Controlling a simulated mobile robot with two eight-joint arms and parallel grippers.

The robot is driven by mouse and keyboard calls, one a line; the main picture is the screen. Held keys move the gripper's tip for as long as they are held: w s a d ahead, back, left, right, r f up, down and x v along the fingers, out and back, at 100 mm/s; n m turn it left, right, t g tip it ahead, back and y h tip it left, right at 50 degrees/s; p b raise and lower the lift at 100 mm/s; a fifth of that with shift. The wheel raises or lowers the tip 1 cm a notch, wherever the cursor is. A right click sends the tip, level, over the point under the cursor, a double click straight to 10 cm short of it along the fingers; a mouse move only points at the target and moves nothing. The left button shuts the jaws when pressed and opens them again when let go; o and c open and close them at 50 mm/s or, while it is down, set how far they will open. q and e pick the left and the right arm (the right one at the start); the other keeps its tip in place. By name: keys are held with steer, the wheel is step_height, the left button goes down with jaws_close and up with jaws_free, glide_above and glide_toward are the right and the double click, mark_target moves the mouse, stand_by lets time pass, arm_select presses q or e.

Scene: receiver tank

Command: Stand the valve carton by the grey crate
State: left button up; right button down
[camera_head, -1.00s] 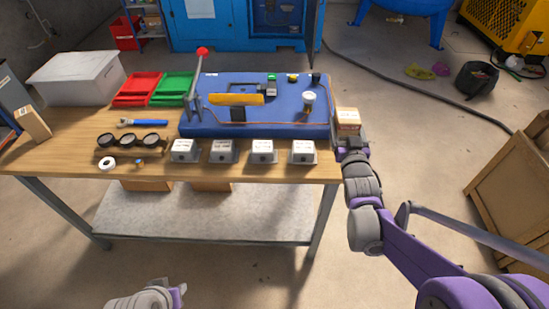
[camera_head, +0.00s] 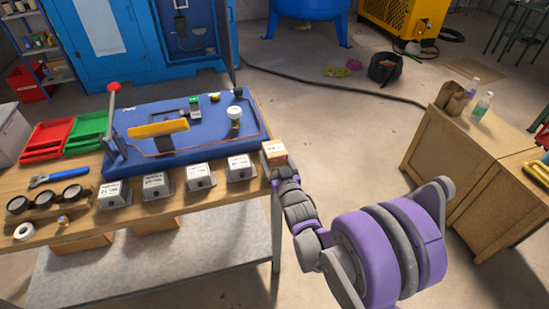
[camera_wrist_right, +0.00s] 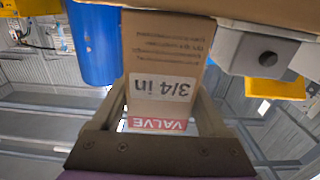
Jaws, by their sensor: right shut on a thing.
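The valve carton (camera_head: 274,152) is a small brown box with a white and red label, at the table's right edge in the head view. My right gripper (camera_head: 283,174) is shut on it. In the right wrist view the carton (camera_wrist_right: 165,55) sits between the fingers, with "VALVE" and "3/4 in" reading upside down. I cannot tell if it touches anything below. The grey crate (camera_head: 10,135) is cut off by the left edge of the head view, on the table's far left, well away from the carton. My left gripper is not in view.
The wooden table (camera_head: 95,230) holds red (camera_head: 48,138) and green (camera_head: 88,130) trays, a blue board (camera_head: 180,130) with a red-knobbed lever, and several grey boxes along the front. A wooden cabinet (camera_head: 440,150) with bottles stands right.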

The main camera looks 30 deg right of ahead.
steer(key=shift+f, duration=0.15)
jaws_free()
steer(key=shift+r, duration=0.2)
